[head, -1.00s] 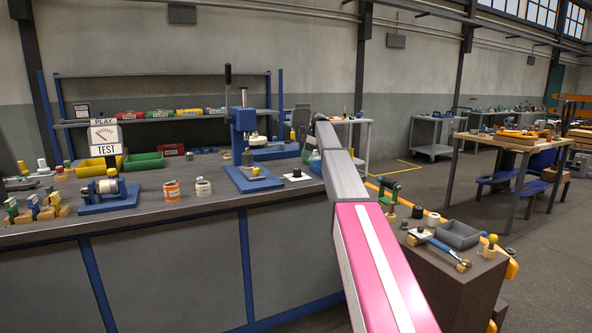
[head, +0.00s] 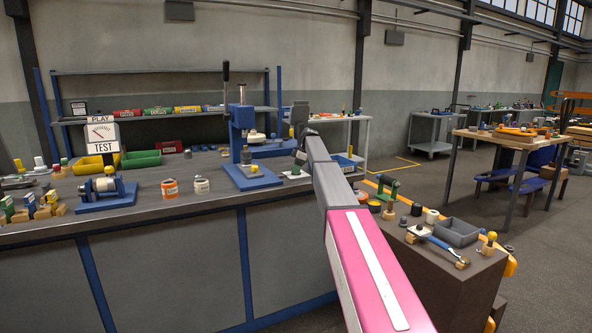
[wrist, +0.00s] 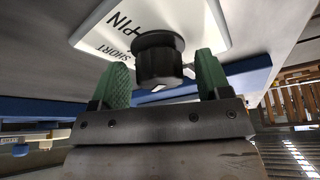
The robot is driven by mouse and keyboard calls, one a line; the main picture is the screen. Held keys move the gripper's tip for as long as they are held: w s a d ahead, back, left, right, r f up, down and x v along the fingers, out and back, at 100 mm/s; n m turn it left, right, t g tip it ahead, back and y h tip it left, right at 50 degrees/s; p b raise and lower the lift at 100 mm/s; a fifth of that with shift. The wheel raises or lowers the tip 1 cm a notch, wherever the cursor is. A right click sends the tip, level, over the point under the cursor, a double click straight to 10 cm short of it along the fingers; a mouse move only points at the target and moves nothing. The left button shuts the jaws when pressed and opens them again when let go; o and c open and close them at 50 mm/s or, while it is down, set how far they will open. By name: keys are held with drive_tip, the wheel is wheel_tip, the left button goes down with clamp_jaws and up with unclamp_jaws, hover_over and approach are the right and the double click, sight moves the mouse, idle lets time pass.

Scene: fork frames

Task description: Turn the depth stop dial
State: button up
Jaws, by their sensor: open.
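The depth stop dial is a black round knob (wrist: 158,58) on a white plate (wrist: 205,25) with printed letters, "SHORT" among them. The dial also shows small on its white plate at the bench's front edge in the head view (head: 295,172). My gripper (wrist: 163,76) is open, with one green finger on each side of the knob. Gaps show between the knob and both fingers, and I see no contact. In the head view my gripper (head: 299,157) is just above the dial, partly hidden by my arm.
A blue press (head: 243,130) with a blue base stands left of the dial on the grey bench (head: 150,210). Orange (head: 170,189) and white (head: 201,186) rolls lie farther left. A brown stand (head: 440,260) with small tools is to the right.

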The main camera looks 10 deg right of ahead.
drive_tip(key=shift+f, duration=0.1)
drive_tip(key=shift+c, duration=0.3)
drive_tip(key=c, duration=0.9)
drive_tip(key=shift+o, duration=0.2)
